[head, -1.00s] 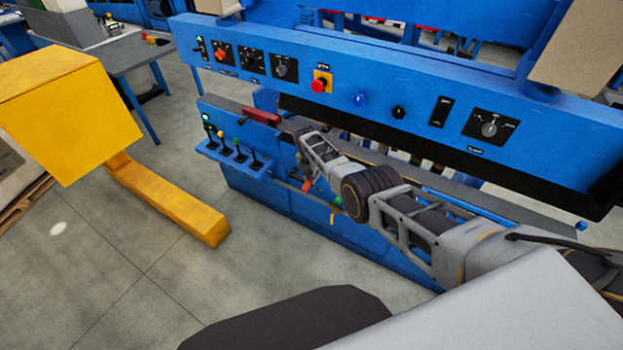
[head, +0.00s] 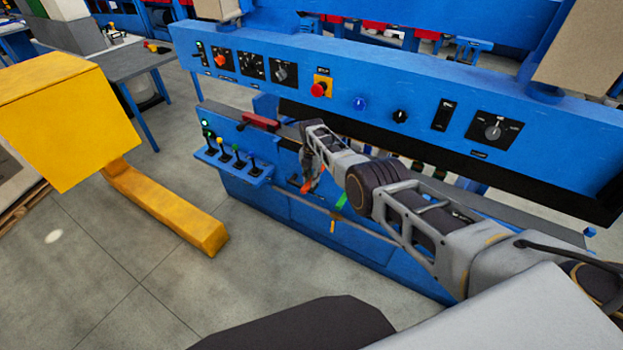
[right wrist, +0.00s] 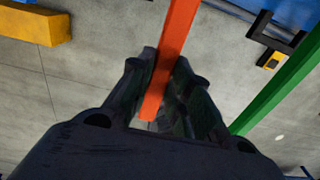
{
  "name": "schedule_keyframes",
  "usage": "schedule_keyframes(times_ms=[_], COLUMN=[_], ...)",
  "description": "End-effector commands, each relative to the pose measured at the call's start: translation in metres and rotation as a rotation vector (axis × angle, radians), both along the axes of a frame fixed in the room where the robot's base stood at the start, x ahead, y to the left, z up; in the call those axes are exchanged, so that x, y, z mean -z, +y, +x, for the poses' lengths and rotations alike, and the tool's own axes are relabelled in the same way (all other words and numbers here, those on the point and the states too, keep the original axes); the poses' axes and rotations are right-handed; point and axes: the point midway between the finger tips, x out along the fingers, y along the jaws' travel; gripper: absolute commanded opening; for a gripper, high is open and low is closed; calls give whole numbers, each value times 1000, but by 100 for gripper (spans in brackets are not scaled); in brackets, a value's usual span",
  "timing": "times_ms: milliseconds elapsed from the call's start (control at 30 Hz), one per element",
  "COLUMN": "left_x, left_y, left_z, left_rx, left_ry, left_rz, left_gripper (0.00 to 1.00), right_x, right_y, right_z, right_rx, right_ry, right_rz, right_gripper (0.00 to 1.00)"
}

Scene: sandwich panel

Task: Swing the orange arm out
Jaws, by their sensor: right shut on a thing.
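The orange arm (head: 306,187) sticks out low from the front of the blue machine; only a small part of it shows in the head view. My right gripper (head: 313,172) reaches down to it. In the right wrist view the orange arm (right wrist: 175,55) runs between the two dark fingers of my right gripper (right wrist: 162,95), which are shut on it near its end. Part of the orange arm is hidden by the fingers in the head view. My left gripper is not in view.
A green arm (right wrist: 285,85) stands to the right of the orange one, and also shows in the head view (head: 340,202). Levers (head: 238,160) on a blue shelf are at left. Open floor (head: 220,285) lies before the machine.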

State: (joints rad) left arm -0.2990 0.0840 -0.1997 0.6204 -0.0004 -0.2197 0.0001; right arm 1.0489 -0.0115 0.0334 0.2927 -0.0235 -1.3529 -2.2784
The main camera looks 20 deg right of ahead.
Motion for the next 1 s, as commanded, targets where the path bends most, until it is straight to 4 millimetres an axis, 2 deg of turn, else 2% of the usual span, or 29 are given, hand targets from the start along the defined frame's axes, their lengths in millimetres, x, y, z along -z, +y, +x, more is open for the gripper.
schedule_keyframes(times_ms=[67,100,233,667,1000], left_x=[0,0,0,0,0], left_y=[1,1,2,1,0], left_z=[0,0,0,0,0], left_rx=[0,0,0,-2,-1], left_ry=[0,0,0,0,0], left_rz=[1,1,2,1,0], left_gripper=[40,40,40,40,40], right_x=[-4,-4,-3,-2,-8], right_y=[-3,-3,-2,0,-1], right_z=[4,4,3,1,1], right_rx=[1,1,1,0,1], right_ry=[-10,-10,-7,-3,-2], right_rz=[-5,-5,-4,-1,-1], right_gripper=[0,23,40,41,41])
